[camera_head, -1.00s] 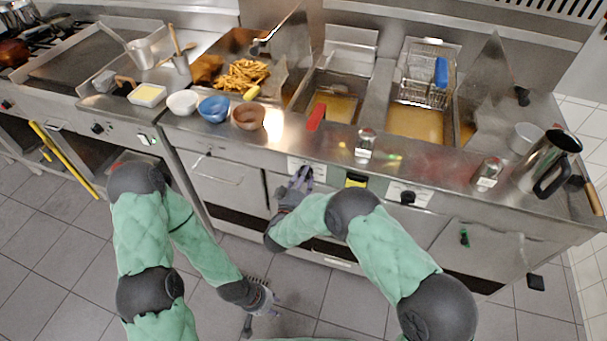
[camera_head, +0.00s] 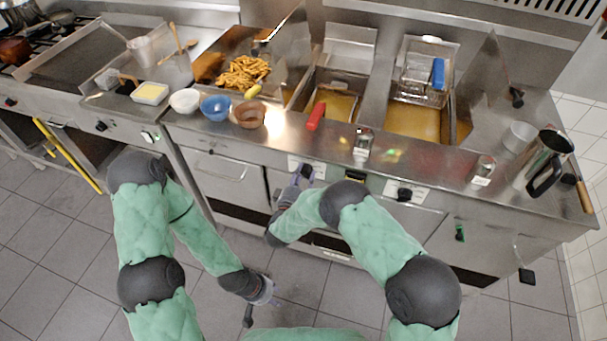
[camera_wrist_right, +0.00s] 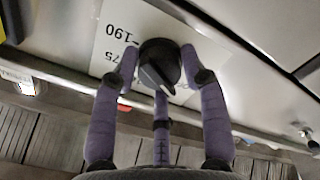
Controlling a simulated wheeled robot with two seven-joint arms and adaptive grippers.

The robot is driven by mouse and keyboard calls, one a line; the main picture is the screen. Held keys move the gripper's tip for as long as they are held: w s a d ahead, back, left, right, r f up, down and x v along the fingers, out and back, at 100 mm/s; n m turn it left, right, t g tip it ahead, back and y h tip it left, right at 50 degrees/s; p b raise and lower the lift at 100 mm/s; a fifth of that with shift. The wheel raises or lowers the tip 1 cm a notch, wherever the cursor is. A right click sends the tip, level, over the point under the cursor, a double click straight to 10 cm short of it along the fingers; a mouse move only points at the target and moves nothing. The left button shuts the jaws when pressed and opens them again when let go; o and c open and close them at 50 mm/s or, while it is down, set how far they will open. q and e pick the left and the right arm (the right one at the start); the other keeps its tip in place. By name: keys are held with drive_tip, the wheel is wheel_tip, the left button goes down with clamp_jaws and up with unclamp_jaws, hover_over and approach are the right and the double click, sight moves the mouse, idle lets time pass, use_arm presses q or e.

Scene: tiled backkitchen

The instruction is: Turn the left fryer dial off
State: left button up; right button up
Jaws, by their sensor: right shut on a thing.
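The left fryer dial (camera_wrist_right: 160,66) is a black knob on a white label plate (camera_wrist_right: 118,40) with printed numbers, seen in the right wrist view. My right gripper (camera_wrist_right: 160,72) has its purple-grey fingers around the dial and is shut on it. In the head view my right gripper (camera_head: 300,174) is at the fryer front panel, and its fingers largely hide the dial. The right fryer dial (camera_head: 404,194) is black on its own white plate. My left gripper (camera_head: 266,292) hangs low over the floor, away from the counter; its finger opening is too small to tell.
The two fryer vats (camera_head: 338,104) (camera_head: 415,122) hold oil; a basket (camera_head: 424,78) sits at the right one. The tiled floor (camera_head: 60,235) is clear.

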drive_tip(key=shift+w+a+r, duration=0.15)
drive_tip(key=shift+w+r, duration=0.1)
drive_tip(key=shift+r, duration=0.3)
drive_tip(key=o, duration=1.1)
drive_tip(key=shift+c, duration=0.2)
drive_tip(key=shift+o, duration=0.4)
drive_tip(key=shift+a+f, duration=0.1)
drive_tip(key=shift+f, duration=0.2)
drive_tip(key=shift+s, duration=0.1)
drive_tip(key=shift+s+f, duration=0.1)
drive_tip(key=shift+s, duration=0.1)
drive_tip(key=v, duration=0.7)
